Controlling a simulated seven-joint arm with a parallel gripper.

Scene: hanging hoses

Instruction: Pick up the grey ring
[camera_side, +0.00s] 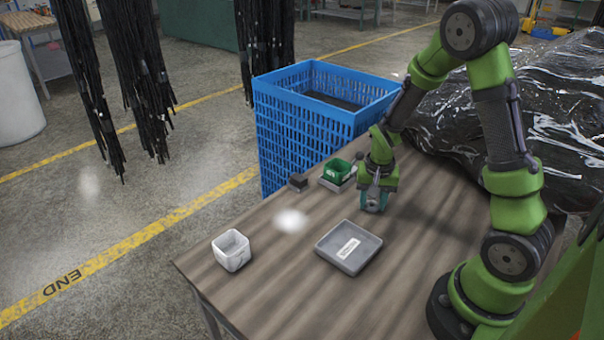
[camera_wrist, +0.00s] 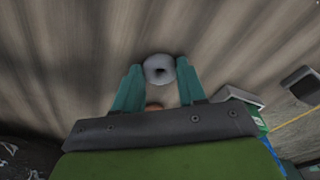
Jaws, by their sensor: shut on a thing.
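In the side view my gripper (camera_side: 373,203) points down, low over the wooden table, and the ring is hidden by the fingers there. A small orange-brown spot shows between the fingers near the palm in the wrist view; I cannot tell what it is.
A tall blue crate (camera_side: 310,130) stands behind the table's far edge. Black hoses (camera_side: 140,75) hang at the back left.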

